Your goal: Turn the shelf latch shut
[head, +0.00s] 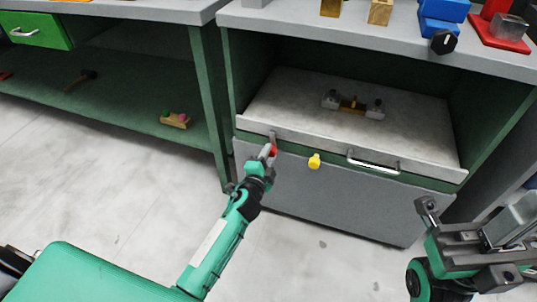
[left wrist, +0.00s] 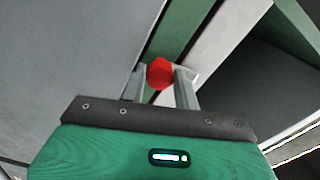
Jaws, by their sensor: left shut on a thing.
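The shelf latch shows as a red knob (head: 274,150) at the left end of the pull-out shelf's front edge, with a small grey piece just above it. My left gripper (head: 268,151) reaches up from below and is shut on the red knob. In the left wrist view the red knob (left wrist: 160,73) sits between the two grey fingers. The fingers hide part of the latch in the head view. My right gripper (head: 465,240) is at the lower right, its jaws apart and empty, away from the shelf.
The grey shelf (head: 290,105) carries a metal fixture (head: 353,104). A yellow knob (head: 314,161) and a bar handle (head: 373,163) are on its front, right of the latch. A grey panel (head: 330,200) is below. Blue blocks (head: 441,14) stand on the bench top. The floor in front is clear.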

